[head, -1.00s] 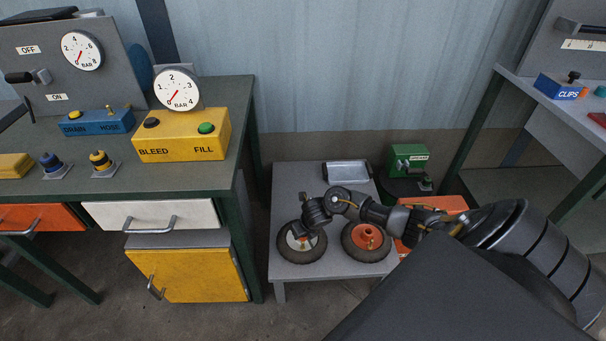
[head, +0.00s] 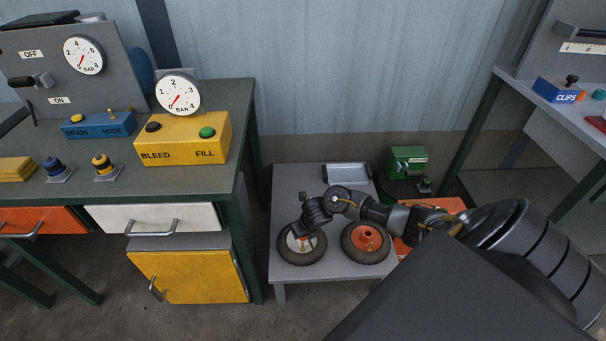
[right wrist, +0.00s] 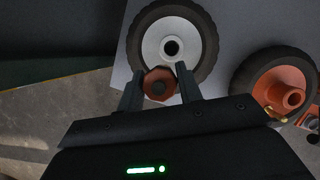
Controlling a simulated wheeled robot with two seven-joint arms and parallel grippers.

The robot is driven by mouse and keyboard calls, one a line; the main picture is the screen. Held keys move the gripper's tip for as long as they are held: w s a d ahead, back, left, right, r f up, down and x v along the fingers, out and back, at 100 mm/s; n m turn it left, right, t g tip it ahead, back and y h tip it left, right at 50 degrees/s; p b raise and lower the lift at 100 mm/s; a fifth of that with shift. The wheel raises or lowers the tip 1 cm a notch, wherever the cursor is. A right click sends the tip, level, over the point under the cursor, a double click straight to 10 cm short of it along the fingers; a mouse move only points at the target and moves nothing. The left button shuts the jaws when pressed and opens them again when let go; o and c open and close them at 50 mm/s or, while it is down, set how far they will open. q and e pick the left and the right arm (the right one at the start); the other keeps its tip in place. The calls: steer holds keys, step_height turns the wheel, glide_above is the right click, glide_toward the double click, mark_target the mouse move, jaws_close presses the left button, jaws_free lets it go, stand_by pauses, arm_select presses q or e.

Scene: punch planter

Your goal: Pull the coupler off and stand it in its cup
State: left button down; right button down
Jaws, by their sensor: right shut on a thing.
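A blue knob-like piece (head: 53,166) and a yellow one (head: 102,163) stand on grey square plates on the left bench. I cannot identify the coupler's cup. My left gripper is not in view.
A second wheel with an orange hub (head: 367,240) lies right of the first on the low grey table (head: 300,181). A grey tray (head: 346,173) is at its back. A green box (head: 408,161) and the left bench (head: 200,215) flank the table.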

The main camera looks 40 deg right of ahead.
steer(key=shift+r+p, duration=1.4)
steer(key=shift+r, duration=0.45)
steer(key=shift+f, duration=0.1)
